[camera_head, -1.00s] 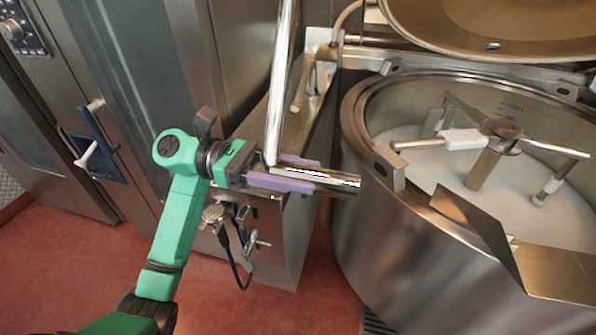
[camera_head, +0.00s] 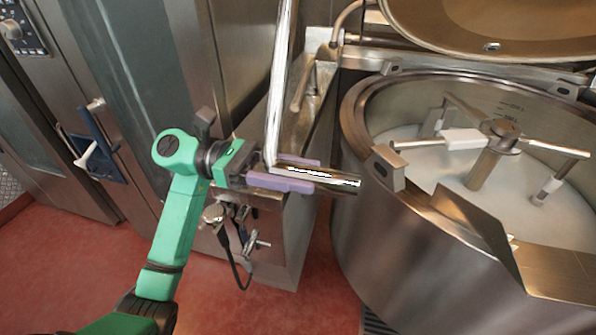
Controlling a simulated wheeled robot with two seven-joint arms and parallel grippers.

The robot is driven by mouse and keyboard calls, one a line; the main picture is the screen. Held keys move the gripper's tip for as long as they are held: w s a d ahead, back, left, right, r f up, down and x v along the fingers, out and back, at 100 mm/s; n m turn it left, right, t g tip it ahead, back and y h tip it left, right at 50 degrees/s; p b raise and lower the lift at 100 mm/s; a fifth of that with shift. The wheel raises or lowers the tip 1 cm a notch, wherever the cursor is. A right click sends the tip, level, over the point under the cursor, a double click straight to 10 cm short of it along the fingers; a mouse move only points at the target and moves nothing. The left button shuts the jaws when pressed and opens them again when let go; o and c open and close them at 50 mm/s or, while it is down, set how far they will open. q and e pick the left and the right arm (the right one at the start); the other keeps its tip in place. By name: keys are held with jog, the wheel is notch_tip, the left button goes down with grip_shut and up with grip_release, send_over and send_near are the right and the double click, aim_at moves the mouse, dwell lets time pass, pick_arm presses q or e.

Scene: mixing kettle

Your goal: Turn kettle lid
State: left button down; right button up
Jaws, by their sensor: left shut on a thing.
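The mixing kettle (camera_head: 395,255) is a large steel drum at the right, open at the top, with white contents (camera_head: 455,172) and a mixing arm inside. Its round lid (camera_head: 540,22) stands raised at the top right, cut off by the picture edge. A steel bar (camera_head: 340,180) juts toward the kettle's left side and meets a long upright tube (camera_head: 282,80). My left gripper (camera_head: 305,175) has its purple fingers on either side of this bar, shut on it. My right gripper is not in view.
A steel pillar unit (camera_head: 300,225) with taps and a hose (camera_head: 235,265) stands left of the kettle. Oven-like cabinets with a blue-backed handle (camera_head: 90,150) line the left. A spout flap (camera_head: 472,222) sits at the kettle's front rim. Red floor (camera_head: 60,270) is clear at lower left.

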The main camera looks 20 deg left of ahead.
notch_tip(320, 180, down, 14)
jog(key=b, duration=1.3)
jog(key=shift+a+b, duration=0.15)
jog(key=shift+b, duration=0.2)
